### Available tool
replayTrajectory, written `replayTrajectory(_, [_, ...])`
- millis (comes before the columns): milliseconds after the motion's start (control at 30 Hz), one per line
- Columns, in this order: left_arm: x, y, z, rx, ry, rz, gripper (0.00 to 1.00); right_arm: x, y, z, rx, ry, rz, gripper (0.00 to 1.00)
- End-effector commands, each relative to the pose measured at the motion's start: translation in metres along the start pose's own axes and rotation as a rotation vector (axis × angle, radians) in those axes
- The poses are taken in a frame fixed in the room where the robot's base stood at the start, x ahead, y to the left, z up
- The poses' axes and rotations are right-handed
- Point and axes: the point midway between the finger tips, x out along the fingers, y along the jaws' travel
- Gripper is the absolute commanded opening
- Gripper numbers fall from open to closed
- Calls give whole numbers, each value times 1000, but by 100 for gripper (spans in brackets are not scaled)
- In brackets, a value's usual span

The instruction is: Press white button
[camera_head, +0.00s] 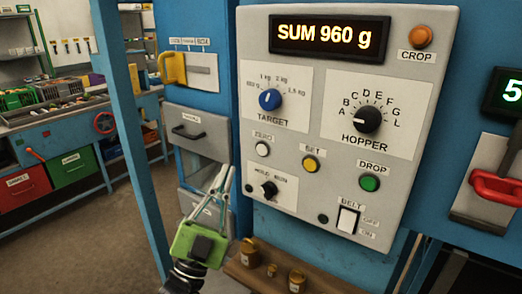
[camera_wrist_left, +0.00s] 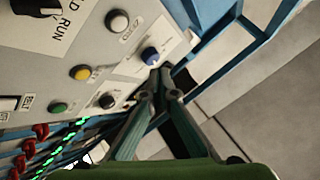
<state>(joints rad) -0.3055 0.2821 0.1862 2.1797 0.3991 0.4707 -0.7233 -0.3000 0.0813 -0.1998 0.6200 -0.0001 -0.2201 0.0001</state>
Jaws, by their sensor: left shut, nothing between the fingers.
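The white button (camera_head: 262,149) is a small round button under the label ZERO on the grey control panel (camera_head: 300,60). It also shows in the left wrist view (camera_wrist_left: 117,22), near the top. My left gripper (camera_head: 223,173) is green and shut with nothing between its fingers. In the head view its fingertips point up, left of and a little below the white button, apart from it. In the left wrist view the closed fingertips (camera_wrist_left: 162,78) lie below and right of the button. My right gripper is not in view.
Near the button are the yellow SET button (camera_head: 311,164), green DROP button (camera_head: 370,183), black HOLD/RUN knob (camera_head: 269,189) and blue TARGET knob (camera_head: 270,99). A white belt switch (camera_head: 347,219) sits lower right. A shelf with small brown pots (camera_head: 297,281) is below. A blue post (camera_head: 130,130) stands left.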

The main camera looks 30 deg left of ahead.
Motion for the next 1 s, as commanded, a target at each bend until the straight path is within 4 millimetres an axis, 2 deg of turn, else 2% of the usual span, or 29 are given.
replayTrajectory(233, [6, 5, 5, -1, 0, 0, 0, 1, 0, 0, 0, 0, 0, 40])
replayTrajectory(700, [49, 37, 37, -2, -1, 1, 0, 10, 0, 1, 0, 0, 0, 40])
replayTrajectory(1000, [61, 45, 45, -1, -2, 2, 0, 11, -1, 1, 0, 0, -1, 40])
